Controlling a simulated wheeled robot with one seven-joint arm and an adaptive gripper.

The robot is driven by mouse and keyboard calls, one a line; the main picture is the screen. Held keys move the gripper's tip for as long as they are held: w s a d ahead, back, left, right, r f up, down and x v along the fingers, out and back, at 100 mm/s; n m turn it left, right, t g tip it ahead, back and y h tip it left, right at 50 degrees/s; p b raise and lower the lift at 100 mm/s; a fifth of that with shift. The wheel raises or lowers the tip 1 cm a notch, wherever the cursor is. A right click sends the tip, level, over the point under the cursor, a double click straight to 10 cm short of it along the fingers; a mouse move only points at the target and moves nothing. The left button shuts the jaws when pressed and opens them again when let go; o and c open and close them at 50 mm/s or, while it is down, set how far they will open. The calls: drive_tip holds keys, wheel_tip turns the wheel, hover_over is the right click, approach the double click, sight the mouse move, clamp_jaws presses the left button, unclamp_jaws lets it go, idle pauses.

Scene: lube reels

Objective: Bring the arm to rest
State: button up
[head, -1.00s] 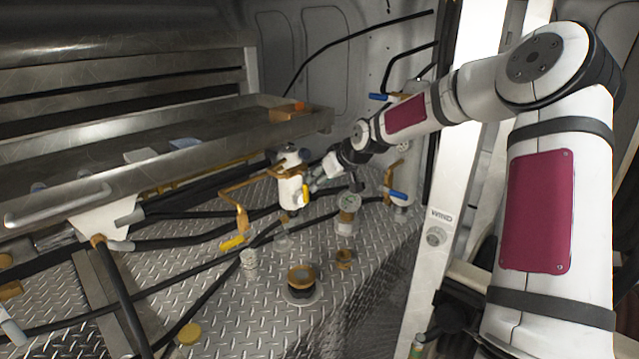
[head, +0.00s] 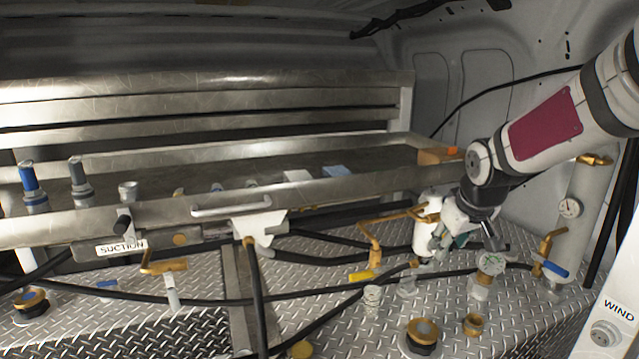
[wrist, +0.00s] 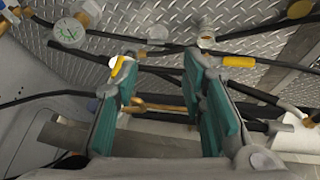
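My gripper (head: 446,240) is at the right of the head view, beside a white cylinder (head: 424,232) with a brass pipe, and in front of part of it. It points down and left, above the diamond-plate floor. In the wrist view my gripper (wrist: 160,88) shows two teal finger pads spread well apart with nothing held between them. A brass pipe (wrist: 160,105) shows beyond the gap. I cannot tell whether the gripper touches the cylinder. My arm comes in from the right edge.
A pressure gauge (head: 491,263) stands close right of the gripper. A blue-handled valve (head: 553,268) is further right. The metal tray (head: 330,188) runs along the left and back. Black hoses (head: 210,298) cross the floor. A brass-topped fitting (head: 423,332) stands in front.

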drive_tip(key=s+a+r+m, duration=0.1)
drive_tip(key=s+a+r, duration=0.1)
drive_tip(key=s, duration=0.8)
drive_tip(key=s+a+r+m, duration=0.1)
drive_tip(key=s+a+r, duration=0.1)
drive_tip(key=s, duration=0.8)
drive_tip(key=s+a+r, duration=0.2)
drive_tip(key=s+a, duration=0.2)
drive_tip(key=s, duration=0.6)
drive_tip(key=shift+s+r+m+y, duration=0.15)
drive_tip(key=shift+r+m+y, duration=0.2)
drive_tip(key=shift+m+y, duration=0.05)
